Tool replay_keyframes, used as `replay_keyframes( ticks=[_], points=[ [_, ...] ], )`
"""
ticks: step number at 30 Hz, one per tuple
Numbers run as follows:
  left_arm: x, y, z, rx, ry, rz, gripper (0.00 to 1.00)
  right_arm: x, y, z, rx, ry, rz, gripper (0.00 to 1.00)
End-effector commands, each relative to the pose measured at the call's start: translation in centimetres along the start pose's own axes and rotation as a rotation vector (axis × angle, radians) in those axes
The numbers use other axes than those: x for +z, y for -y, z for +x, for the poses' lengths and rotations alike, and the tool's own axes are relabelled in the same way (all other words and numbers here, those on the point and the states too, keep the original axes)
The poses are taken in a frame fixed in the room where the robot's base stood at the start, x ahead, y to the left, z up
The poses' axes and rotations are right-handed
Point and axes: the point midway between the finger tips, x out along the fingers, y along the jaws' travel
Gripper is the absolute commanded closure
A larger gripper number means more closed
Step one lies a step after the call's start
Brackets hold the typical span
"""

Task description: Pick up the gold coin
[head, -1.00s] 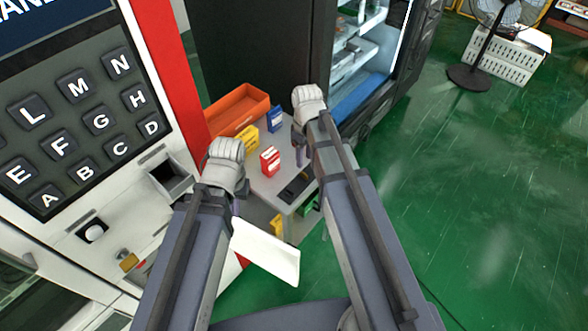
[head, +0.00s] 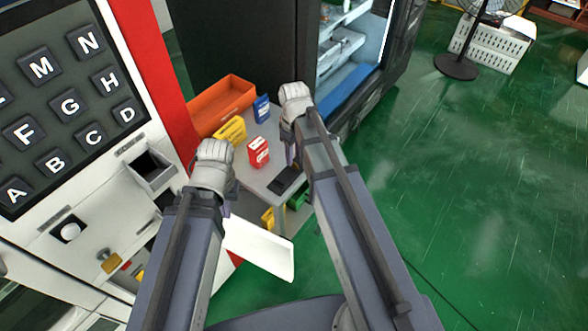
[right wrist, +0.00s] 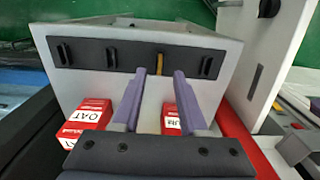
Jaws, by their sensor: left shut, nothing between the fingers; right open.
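In the right wrist view a thin gold edge, which looks like the gold coin (right wrist: 160,63), stands upright in one slot of a black slotted strip (right wrist: 95,53). The strip lies on the grey table and shows in the head view as a dark holder (head: 284,181); the coin cannot be made out there. My right gripper (right wrist: 155,75) is open, its purple fingers pointing toward the strip, with the coin lying between their lines and nothing held. My left gripper (head: 230,197) is shut and empty, left of the table; its fingers are mostly hidden.
Red boxes (right wrist: 88,120) stand by the right gripper's fingers. The table also bears a yellow box (head: 230,131), a blue box (head: 261,108) and an orange bin (head: 222,104). The keypad machine (head: 128,130) is close on the left.

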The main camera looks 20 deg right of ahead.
Motion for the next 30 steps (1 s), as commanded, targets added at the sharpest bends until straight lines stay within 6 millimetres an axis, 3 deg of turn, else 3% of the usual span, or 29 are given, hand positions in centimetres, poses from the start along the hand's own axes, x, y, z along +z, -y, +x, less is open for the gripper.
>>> replay_keyframes(
  ticks=[1,6,14,26,30],
  points=[
    [-0.1,-0.1,1.4,0.000,0.000,0.000,1.00,-0.1,-0.1,1.4,0.000,0.000,0.000,0.57],
    [-0.2,-0.3,3.0,0.000,0.000,0.000,1.00,0.0,-0.1,3.0,0.000,0.000,0.000,0.57],
    [-0.2,-0.3,2.9,0.000,0.000,0.000,1.00,0.0,-0.1,2.9,0.000,0.000,0.000,0.57],
    [-0.2,-0.3,2.9,0.000,0.000,0.000,1.00,0.0,-0.1,2.9,0.000,0.000,0.000,1.00],
    [-0.2,-0.3,2.9,0.000,0.000,0.000,1.00,0.0,-0.1,2.9,0.000,0.000,0.000,1.00]
  ],
)
